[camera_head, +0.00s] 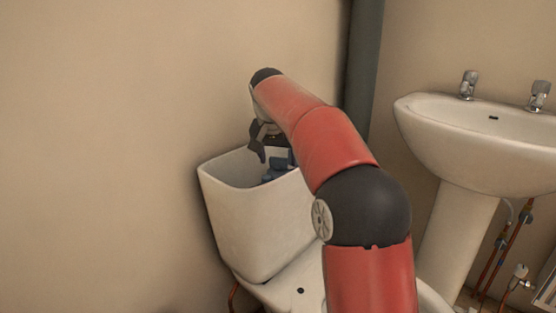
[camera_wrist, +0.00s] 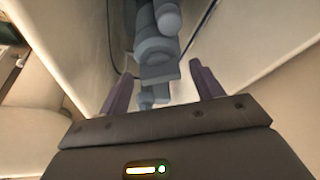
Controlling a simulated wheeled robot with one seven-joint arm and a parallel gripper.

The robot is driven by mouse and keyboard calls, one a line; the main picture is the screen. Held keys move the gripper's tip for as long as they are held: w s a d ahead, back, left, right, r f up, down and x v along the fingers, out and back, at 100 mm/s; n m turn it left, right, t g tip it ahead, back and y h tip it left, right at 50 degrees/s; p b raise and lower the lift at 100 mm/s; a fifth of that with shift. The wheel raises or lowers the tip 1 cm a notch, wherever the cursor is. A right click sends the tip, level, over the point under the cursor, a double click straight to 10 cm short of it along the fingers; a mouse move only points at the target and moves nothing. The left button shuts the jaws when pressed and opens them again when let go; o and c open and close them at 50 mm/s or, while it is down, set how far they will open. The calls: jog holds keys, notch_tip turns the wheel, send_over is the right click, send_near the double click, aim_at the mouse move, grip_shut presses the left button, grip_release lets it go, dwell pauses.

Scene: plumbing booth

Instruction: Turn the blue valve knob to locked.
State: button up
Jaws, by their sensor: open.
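A blue valve assembly (camera_head: 279,170) sits inside the open white toilet cistern (camera_head: 252,222), partly hidden by my arm. In the wrist view it appears as a grey-blue stack of cylinders and blocks (camera_wrist: 156,50). I cannot tell which part is the knob or how it is turned. My gripper (camera_head: 258,150) is over the cistern's open top, pointing down. In the wrist view my gripper (camera_wrist: 161,72) is open, with one dark finger on each side of the valve assembly's lower part. I cannot tell whether either finger touches it.
The cistern walls (camera_wrist: 245,50) rise close around my gripper. A dark vertical pipe (camera_head: 362,75) runs up the wall behind. A white sink (camera_head: 490,150) with two taps stands at the right, with copper pipes (camera_head: 500,245) below it. The left wall area is clear.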

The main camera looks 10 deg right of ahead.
jog(key=shift+f, duration=0.1)
jog(key=c, duration=1)
jog(key=shift+m+p, duration=0.3)
jog(key=shift+p, duration=0.15)
jog(key=shift+w+a+r+m+h+p, duration=0.1)
jog(key=shift+r+m+h+p, duration=0.2)
jog(key=shift+m+p, duration=0.65)
jog(key=shift+f+m+g+h+p, duration=0.2)
jog(key=shift+m+g+h+p, duration=0.4)
jog(key=shift+m+p, duration=1.1)
jog(key=o, duration=1)
